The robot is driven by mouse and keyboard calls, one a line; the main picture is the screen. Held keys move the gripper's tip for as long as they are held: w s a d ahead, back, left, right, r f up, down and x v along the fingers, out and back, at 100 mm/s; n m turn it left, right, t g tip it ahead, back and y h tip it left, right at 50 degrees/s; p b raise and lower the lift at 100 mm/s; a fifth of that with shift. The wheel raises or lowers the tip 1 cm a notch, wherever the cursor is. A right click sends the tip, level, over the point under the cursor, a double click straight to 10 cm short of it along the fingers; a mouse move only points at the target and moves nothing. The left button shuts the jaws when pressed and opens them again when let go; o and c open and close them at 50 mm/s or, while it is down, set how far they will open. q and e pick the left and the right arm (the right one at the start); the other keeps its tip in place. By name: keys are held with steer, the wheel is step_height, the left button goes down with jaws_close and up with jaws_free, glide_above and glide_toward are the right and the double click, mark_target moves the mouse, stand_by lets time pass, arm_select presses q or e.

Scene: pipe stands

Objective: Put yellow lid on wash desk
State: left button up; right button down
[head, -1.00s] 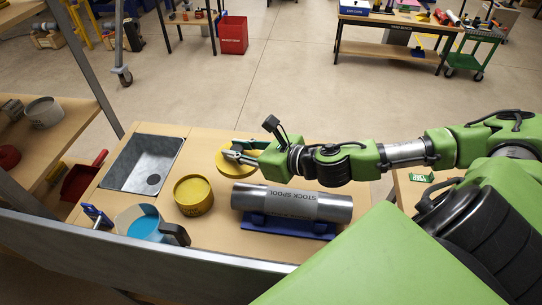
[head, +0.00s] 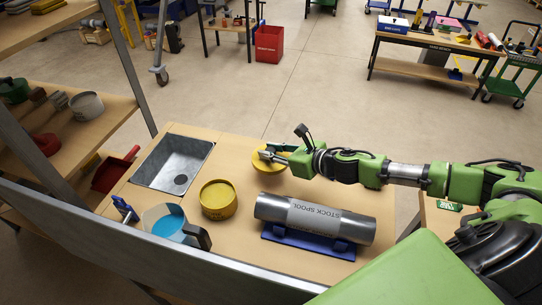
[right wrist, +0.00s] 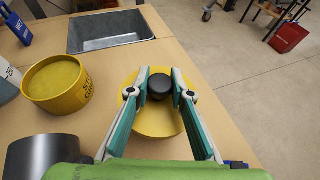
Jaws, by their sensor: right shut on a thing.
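The yellow lid (head: 268,166) is a round disc with a black knob, near the far edge of the wooden wash desk (head: 225,262). In the right wrist view the lid (right wrist: 160,122) is between my fingers. My right gripper (head: 265,154) is shut on its knob (right wrist: 160,84). I cannot tell whether the lid touches the desk top. A yellow can (head: 218,203) stands to the left and nearer; it also shows in the right wrist view (right wrist: 58,92). My left gripper is not in view.
A grey sink (head: 172,163) is set into the desk at left. A metal stock spool (head: 315,217) lies on a blue cradle (head: 308,244) at right. A jug with blue contents (head: 168,224) stands at the near left. Desk top between can and lid is clear.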

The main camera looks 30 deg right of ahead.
steer(key=w+f, duration=0.1)
steer(key=w+d+f, duration=0.1)
steer(key=shift+w+f, duration=0.1)
steer(key=shift+f, duration=0.2)
steer(key=shift+f+p, duration=0.55)
steer(key=shift+f, duration=1)
steer(key=shift+f, duration=0.1)
steer(key=c, duration=2.2)
jaws_free()
steer(key=shift+f, duration=0.1)
steer(key=o, duration=0.4)
